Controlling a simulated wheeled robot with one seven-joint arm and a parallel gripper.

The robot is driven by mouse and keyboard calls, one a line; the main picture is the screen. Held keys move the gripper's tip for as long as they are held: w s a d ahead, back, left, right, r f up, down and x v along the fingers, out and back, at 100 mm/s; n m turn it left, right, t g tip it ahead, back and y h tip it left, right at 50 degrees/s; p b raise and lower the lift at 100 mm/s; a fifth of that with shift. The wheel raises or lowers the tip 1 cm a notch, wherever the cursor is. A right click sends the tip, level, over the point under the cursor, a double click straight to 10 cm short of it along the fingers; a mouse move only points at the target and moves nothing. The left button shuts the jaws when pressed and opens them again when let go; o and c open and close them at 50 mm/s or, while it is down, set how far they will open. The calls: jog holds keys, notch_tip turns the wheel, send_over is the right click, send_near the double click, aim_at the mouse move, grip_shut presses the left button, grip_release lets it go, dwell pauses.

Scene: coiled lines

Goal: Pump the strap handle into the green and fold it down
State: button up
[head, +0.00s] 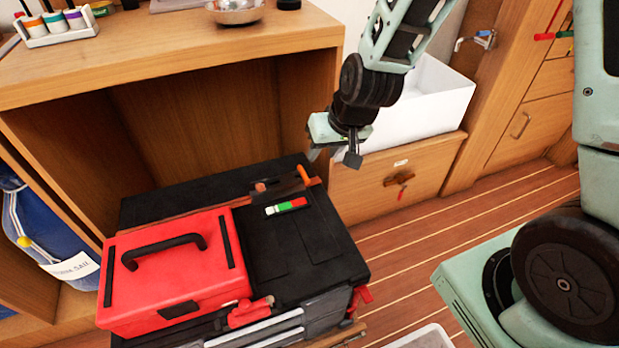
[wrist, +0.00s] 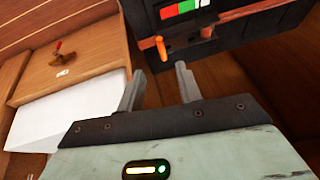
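The strap handle appears to be the small orange lever (head: 304,174) at the back edge of the black case (head: 305,245); in the wrist view the orange lever (wrist: 161,48) stands just beyond and between my fingertips. A red, green and white gauge strip (head: 287,206) lies on the case top and also shows in the wrist view (wrist: 185,8). No pointer on it can be made out. My gripper (head: 335,155) is open and empty, above and behind the lever and a little to its right. In the wrist view the two fingers (wrist: 160,82) are apart, touching nothing.
A red toolbox (head: 175,275) with a black handle sits on the case's left part. A wooden cabinet (head: 200,130) with an open shelf stands behind. A white box (head: 430,100) stands on a wooden drawer unit right of my gripper.

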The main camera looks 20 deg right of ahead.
aim_at(307, 179)
jog(key=b+x, duration=0.3)
jog(key=x, duration=0.9)
grip_shut()
